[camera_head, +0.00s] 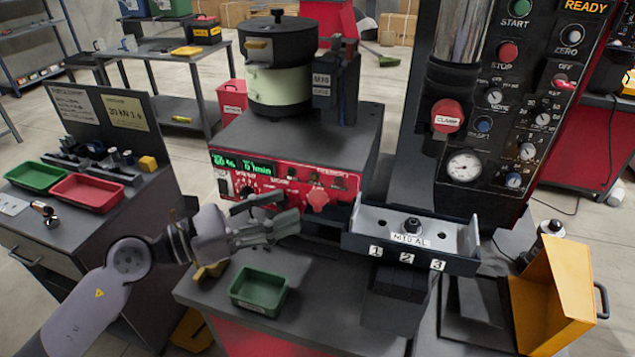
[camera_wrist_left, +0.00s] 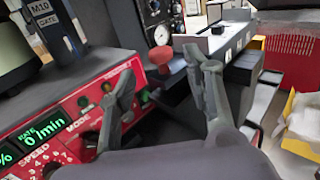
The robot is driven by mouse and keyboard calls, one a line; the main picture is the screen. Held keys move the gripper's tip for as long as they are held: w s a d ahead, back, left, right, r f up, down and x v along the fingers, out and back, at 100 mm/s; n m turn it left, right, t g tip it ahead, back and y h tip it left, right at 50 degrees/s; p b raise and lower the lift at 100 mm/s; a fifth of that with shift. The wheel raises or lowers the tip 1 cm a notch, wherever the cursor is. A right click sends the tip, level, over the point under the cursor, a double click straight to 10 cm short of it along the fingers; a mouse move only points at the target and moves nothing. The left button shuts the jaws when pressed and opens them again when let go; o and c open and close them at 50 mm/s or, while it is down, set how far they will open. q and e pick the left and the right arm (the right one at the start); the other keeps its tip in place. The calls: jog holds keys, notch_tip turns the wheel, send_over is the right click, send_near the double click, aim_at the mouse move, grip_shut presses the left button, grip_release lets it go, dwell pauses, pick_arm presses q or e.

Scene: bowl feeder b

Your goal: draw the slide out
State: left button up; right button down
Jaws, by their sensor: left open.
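The slide (camera_head: 375,222) looks to be the grey tray in a dark housing, with a black knob (camera_head: 412,224), an "M10 AL" label and a front marked 1, 2, 3. It stands right of the red control panel. It also shows beyond the fingers in the left wrist view (camera_wrist_left: 214,44). My left gripper (camera_head: 276,208) is open and empty in front of the red panel, left of the slide and apart from it. In the left wrist view, a red mushroom knob (camera_wrist_left: 170,68) shows between its fingertips (camera_wrist_left: 166,78). My right gripper is not in view.
The red panel (camera_head: 275,185) carries a protruding red knob (camera_head: 317,200). A green bin (camera_head: 259,290) sits below my left gripper. A yellow box (camera_head: 565,280) stands at the right. The press column with the red "CLAMP" knob (camera_head: 447,116) rises behind the slide.

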aim_at(310, 198)
pick_arm(q)
jog(key=p+x, duration=0.2)
jog(key=x, duration=0.4)
jog(key=shift+w+d+r, duration=0.15)
jog(key=shift+d, duration=0.1)
jog(key=shift+w+d, duration=0.3)
jog(key=shift+d, duration=0.3)
grip_shut()
